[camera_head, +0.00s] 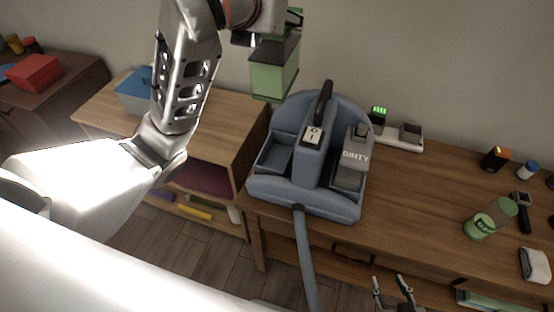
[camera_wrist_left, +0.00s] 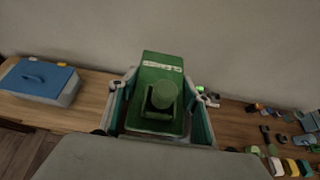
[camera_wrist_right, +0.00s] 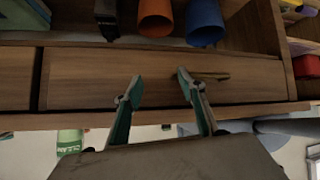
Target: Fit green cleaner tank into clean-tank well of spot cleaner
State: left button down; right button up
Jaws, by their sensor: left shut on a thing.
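The green cleaner tank (camera_head: 273,72) hangs upright in the air, behind and above the left side of the blue-grey spot cleaner (camera_head: 283,197). My left gripper (camera_head: 284,36) is shut on it from above; the left wrist view shows the green tank (camera_wrist_left: 160,70) between both fingers. The clean-tank well (camera_head: 273,156) is the empty recess on the cleaner's left side, lower than the tank and apart from it. The grey tank marked DIRTY (camera_head: 350,175) sits on the right side. My right gripper (camera_head: 392,292) is open and empty in front of the table; its fingers (camera_wrist_right: 158,88) show spread.
A power strip (camera_head: 400,138) with plugs lies right of the cleaner. A blue box (camera_head: 133,95) stands on the left cabinet. The cleaner's hose (camera_head: 304,255) hangs over the front edge.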

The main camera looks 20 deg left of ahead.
pick_arm(q)
notch_tip(320, 180, down, 27)
jog(key=b, duration=0.4)
jog(key=shift+f+b, duration=0.2)
jog(key=shift+b, duration=0.1)
pick_arm(e)
jog(key=shift+w+a+f+y, duration=0.2)
jog(key=shift+w+a+f, duration=0.1)
jog(key=shift+a+f, duration=0.25)
jog(key=shift+w+a+f+y, duration=0.25)
jog(key=shift+a+f, duration=0.15)
jog(key=shift+a, duration=0.25)
pick_arm(q)
jog(key=shift+f, duration=0.2)
jog(key=c, duration=1)
grip_release()
pick_arm(e)
jog(key=shift+r, duration=0.1)
